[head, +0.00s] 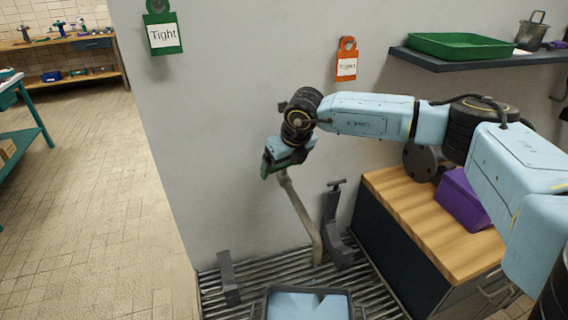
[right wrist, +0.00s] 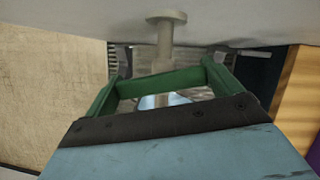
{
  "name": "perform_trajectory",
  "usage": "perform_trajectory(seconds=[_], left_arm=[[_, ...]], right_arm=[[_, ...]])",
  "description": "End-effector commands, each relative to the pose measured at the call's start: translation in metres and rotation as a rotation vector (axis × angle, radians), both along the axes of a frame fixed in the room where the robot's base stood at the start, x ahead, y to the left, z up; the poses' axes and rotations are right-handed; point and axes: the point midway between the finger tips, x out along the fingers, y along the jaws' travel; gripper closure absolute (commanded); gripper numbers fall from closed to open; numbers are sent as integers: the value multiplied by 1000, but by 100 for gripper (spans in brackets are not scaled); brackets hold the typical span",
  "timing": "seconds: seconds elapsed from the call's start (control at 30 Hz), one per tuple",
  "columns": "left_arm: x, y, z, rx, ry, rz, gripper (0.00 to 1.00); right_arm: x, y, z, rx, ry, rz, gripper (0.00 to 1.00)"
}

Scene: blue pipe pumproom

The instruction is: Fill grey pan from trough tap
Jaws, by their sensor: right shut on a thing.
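A beige-grey tap pipe (head: 300,218) slants down over the trough (head: 230,290), whose floor is a barred grate. My right gripper (head: 277,166), with green fingers, is at the pipe's upper end and is shut on part of the tap. In the right wrist view, a green bar runs between its fingers (right wrist: 160,85), with the round pale flange (right wrist: 165,18) beyond; the exact grip is hidden. The grey pan (head: 348,296) is on the grate, cut off by the bottom edge; it shows light blue inside, and I cannot tell whether this is water. My left gripper is out of view.
A dark grey upright fitting (head: 333,225) stands right of the pipe, and a grey block (head: 229,277) is at the trough's left. A wooden-topped cabinet (head: 430,225) with a purple box (head: 463,199) is to the right. A shelf (head: 480,62) holds a green tray.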

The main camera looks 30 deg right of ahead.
Motion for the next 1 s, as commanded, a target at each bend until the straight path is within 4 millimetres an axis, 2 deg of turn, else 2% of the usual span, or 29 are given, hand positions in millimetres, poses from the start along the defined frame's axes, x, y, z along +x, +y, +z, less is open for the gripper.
perform_trajectory(seconds=[0.4,0.77,0.8,0.83,1.0], left_arm=[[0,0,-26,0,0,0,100],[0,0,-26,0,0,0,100],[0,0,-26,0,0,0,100],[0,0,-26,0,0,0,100],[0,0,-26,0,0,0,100]], right_arm=[[1,1,-2,1,-1,-274,32],[0,0,1,2,0,-305,31],[0,0,1,2,0,-305,3],[0,0,1,1,0,-304,0],[0,0,1,0,0,-302,0]])
